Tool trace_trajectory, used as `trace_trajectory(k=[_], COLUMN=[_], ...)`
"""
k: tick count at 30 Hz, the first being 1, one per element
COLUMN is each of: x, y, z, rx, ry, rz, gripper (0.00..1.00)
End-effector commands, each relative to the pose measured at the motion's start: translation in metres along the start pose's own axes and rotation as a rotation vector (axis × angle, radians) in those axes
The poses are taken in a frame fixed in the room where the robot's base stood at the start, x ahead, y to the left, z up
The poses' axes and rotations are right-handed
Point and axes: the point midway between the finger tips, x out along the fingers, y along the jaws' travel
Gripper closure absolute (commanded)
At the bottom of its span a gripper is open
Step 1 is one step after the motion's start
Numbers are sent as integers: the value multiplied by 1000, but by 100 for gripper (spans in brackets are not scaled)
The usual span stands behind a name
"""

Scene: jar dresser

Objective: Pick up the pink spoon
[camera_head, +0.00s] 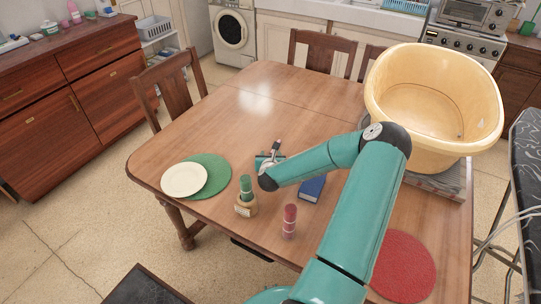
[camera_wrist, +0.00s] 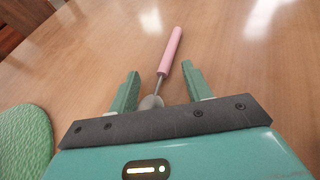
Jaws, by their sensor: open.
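The pink spoon (camera_wrist: 171,53) lies on the wooden table in the wrist view. Its pink handle points away from me, and its metal bowl end is near my gripper (camera_wrist: 160,85). My gripper is open, with one green finger on each side of the spoon's metal end. Nothing is held, and I cannot tell how high the fingers are above the table. In the head view my gripper (camera_head: 268,160) is over the middle of the table, largely hidden by my wrist. I cannot make out the spoon clearly there.
The table (camera_head: 225,125) also holds a green mat (camera_head: 217,178) with a white plate (camera_head: 184,180), a jar (camera_head: 245,205), a red-capped bottle (camera_head: 289,222), a blue book (camera_head: 312,189), a red mat (camera_head: 405,268) and a yellow tub (camera_head: 435,145). The table's far left part is clear.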

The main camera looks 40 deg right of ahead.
Motion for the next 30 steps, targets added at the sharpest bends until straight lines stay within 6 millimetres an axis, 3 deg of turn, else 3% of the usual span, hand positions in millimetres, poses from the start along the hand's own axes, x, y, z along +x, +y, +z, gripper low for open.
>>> trace_trajectory(k=[8,15,16,30], x=[5,5,5,2], y=[2,3,3,2], z=[0,0,0,7], rx=[-1,-1,-1,-1], ry=[0,0,0,0], rz=[0,0,0,0], gripper=[51,98,100,100])
